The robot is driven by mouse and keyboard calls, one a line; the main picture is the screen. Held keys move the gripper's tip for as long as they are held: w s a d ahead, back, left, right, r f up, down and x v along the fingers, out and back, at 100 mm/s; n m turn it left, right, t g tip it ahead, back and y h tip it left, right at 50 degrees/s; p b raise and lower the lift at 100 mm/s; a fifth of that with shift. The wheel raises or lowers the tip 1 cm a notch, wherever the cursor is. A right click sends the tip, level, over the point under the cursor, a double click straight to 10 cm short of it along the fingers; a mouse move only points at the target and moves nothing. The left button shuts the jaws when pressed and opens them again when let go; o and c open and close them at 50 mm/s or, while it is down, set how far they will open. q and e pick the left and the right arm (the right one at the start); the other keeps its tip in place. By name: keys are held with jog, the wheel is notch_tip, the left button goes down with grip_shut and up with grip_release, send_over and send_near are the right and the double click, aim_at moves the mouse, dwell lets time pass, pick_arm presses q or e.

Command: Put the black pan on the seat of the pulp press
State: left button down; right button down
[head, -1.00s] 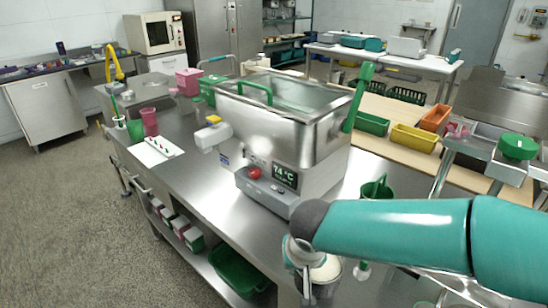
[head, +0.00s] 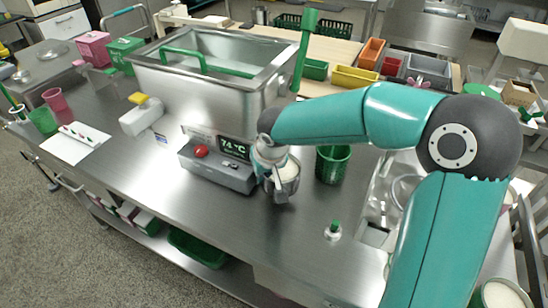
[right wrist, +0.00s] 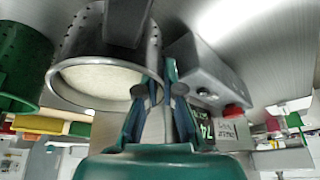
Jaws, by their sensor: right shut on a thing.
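I cannot make out a black pan or a pulp press for sure in these views. In the right wrist view, the gripper (right wrist: 155,96) closes at the right side of the cup (right wrist: 92,42); a dark piece (right wrist: 126,22) stands in front of the cup's wall. I cannot tell whether the cup touches the bench. My left gripper is not in view.
The mill's control box (head: 217,168) is left of the cup. A green perforated cup (head: 333,165) stands to the right, and a small green-capped bottle (head: 333,231) stands nearer. A white sheet (head: 70,143) lies left. The steel bench front (head: 210,225) is clear.

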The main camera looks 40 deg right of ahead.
jog(key=w+d, duration=0.1)
jog(key=d+p, duration=0.1)
jog(key=d, duration=0.1)
jog(key=w+d, duration=0.1)
jog(key=d, duration=0.1)
jog(key=shift+w+d+r+p, duration=0.15)
jog(key=shift+w+p, duration=0.15)
jog(key=shift+w, duration=0.05)
jog(key=shift+w+d, duration=0.3)
jog(key=shift+d, duration=0.2)
jog(key=shift+f, duration=1.9)
jog(key=c, duration=1.3)
grip_release()
jog(key=shift+r, duration=0.15)
